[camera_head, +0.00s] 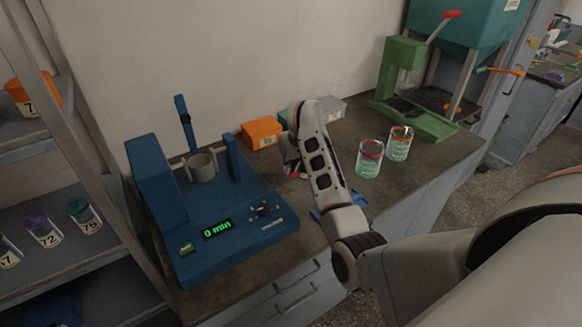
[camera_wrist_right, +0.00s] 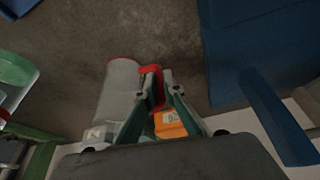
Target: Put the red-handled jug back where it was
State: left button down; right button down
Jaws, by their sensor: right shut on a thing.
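The red-handled jug (camera_wrist_right: 118,92) shows in the right wrist view as a grey, see-through body with a red rim and a red handle (camera_wrist_right: 157,88). My right gripper (camera_wrist_right: 161,82) is shut on that handle, with the body to the left of the fingers. In the head view my right gripper (camera_head: 292,158) is over the worktop between the blue machine and the two glass vessels. Only a small red and clear part of the jug (camera_head: 294,173) shows there; my arm hides the rest. I cannot tell whether the jug touches the worktop. My left gripper is not in view.
A blue shaker (camera_head: 235,215) reading "0 min" holds a grey cup (camera_head: 202,168). An orange box (camera_head: 262,132) and a grey box (camera_head: 328,108) stand near the wall.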

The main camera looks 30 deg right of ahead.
jog(key=c, duration=2.2)
grip_release()
jog(key=shift+o, duration=0.2)
jog(key=shift+r, duration=0.1)
jog(key=shift+a+r+p, duration=0.1)
jog(key=shift+r+p, duration=0.15)
jog(key=shift+p, duration=0.1)
jog(key=p+v, duration=0.1)
jog(key=v, duration=1)
jog(key=shift+s+r, duration=0.15)
jog(key=shift+r, duration=0.1)
